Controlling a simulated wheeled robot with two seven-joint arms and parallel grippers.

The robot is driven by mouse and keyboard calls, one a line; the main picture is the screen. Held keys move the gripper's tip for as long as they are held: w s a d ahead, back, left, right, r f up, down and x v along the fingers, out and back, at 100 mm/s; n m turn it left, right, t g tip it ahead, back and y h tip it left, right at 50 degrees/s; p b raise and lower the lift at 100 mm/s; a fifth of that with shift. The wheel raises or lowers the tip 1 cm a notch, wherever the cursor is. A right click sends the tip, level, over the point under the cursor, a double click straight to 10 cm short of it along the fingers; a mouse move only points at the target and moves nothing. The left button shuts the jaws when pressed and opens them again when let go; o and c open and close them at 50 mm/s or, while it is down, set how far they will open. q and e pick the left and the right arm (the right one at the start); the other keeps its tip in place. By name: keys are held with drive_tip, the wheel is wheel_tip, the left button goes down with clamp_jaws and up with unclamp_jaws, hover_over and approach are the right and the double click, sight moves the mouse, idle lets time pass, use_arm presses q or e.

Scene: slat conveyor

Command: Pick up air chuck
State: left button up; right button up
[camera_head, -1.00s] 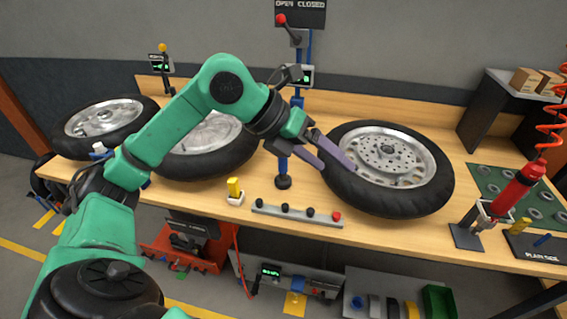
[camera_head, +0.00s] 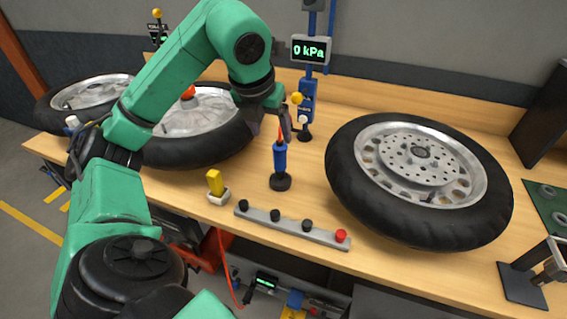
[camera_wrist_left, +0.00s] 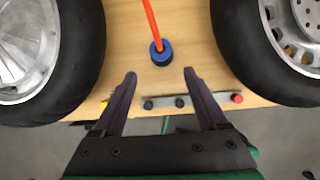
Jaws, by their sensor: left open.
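A blue upright handle (camera_head: 280,158) with a black round foot stands on the bench between two wheels, an orange-red hose rising from its top; it looks like an air chuck. My left gripper (camera_head: 286,125) is at its upper end, jaws open and pointing down. In the left wrist view, the blue chuck with its hose (camera_wrist_left: 160,47) lies centred just beyond the two open fingertips (camera_wrist_left: 160,74), touching neither finger. My arm hides part of the hose in the head view. My right gripper is not in view.
A large wheel (camera_head: 345,180) lies to the right, others to the left. A strip with black and red knobs (camera_head: 290,226) and a yellow block (camera_head: 215,183) are in front. A blue post carrying a "0 kPa" display (camera_head: 310,50) stands behind. Bare bench surrounds the foot.

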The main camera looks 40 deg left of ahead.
sight(279, 151)
use_arm(q)
drive_tip(key=x, duration=0.6)
drive_tip(key=shift+w+f+b, duration=0.15)
drive_tip(key=shift+f+b, duration=0.1)
drive_tip(key=shift+b, duration=0.1)
drive_tip(key=shift+w+a+f, duration=0.1)
drive_tip(key=shift+w+f, duration=0.05)
drive_tip(key=shift+f, duration=0.2)
drive_tip(key=p+x, duration=0.1)
drive_tip(key=x, duration=0.3)
drive_tip(key=shift+w, duration=0.1)
drive_tip(key=shift+w+f, duration=0.15)
drive_tip(key=shift+f, duration=0.2)
clamp_jaws()
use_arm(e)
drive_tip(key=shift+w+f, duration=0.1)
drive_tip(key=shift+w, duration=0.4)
use_arm(q)
drive_tip(key=shift+r, duration=0.15)
